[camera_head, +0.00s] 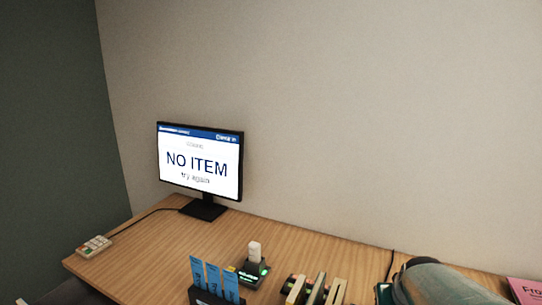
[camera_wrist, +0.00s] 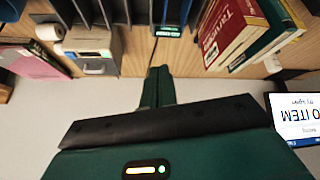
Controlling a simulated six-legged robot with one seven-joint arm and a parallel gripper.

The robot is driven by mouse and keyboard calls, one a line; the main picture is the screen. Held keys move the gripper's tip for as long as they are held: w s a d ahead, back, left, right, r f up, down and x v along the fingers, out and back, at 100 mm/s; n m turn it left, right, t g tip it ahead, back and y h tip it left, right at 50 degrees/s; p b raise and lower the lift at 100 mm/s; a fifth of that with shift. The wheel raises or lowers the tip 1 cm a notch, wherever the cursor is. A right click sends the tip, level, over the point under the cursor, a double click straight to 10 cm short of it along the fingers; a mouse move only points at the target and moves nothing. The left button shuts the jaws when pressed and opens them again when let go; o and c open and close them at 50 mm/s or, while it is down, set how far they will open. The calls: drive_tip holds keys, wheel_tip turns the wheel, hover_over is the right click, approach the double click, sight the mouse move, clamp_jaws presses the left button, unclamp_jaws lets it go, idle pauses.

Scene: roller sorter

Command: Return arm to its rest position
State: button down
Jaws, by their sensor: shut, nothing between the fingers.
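My gripper (camera_wrist: 158,75) shows in the wrist view, with its two green fingers together and nothing visible between them. It points towards the wooden desk (camera_wrist: 135,52), which appears at the top of that view with the pale wall below it. I cannot tell the exact gap between the fingertips and the desk. In the head view only a rounded grey-green part of my arm (camera_head: 440,284) shows at the bottom right; the gripper is not visible there.
A monitor (camera_head: 201,160) reading "NO ITEM, try again" stands at the desk's back. Red and green books (camera_wrist: 230,30) and a grey box-like machine (camera_wrist: 90,47) flank the gripper.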

drive_tip(key=s+a+r+n+y, duration=0.1)
drive_tip(key=s+a+r, duration=0.2)
drive_tip(key=s+a, duration=0.3)
drive_tip(key=s+a+r+n+y, duration=0.1)
drive_tip(key=s+a+r, duration=0.2)
drive_tip(key=s+a, duration=0.4)
drive_tip(key=shift+a+r, duration=0.3)
drive_tip(key=shift+a, duration=0.4)
drive_tip(key=shift+w, duration=0.1)
idle(0.6)
